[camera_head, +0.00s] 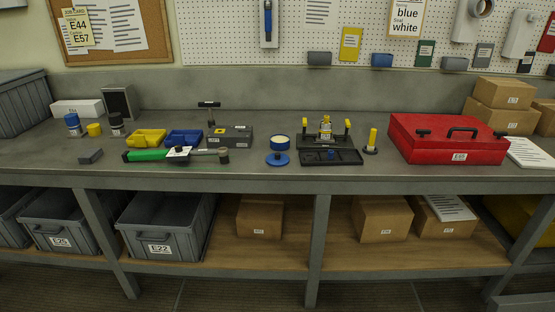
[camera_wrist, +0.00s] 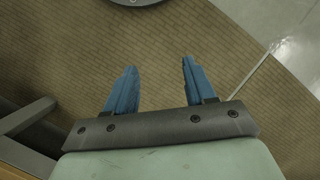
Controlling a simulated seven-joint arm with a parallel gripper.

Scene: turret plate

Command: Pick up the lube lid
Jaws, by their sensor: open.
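The lube lid appears to be the round blue disc (camera_head: 278,160) with a dark knob, lying flat on the workbench in the head view. Just behind it stands a short round blue tin (camera_head: 280,143), open, with a pale cream filling. The lid and tin are apart or nearly touching; I cannot tell which. My gripper (camera_wrist: 160,66) shows only in the wrist view. Its two blue fingers are spread with nothing between them, over brown flooring, away from the bench top. The lid is not in the wrist view.
Right of the lid is a black tray (camera_head: 345,159) before a fixture with yellow-topped posts (camera_head: 325,142). Left lie a green-handled tool (camera_head: 148,155) and a dark grey block (camera_head: 230,135). A red case (camera_head: 440,140) stands farther right. The bench front edge before the lid is clear.

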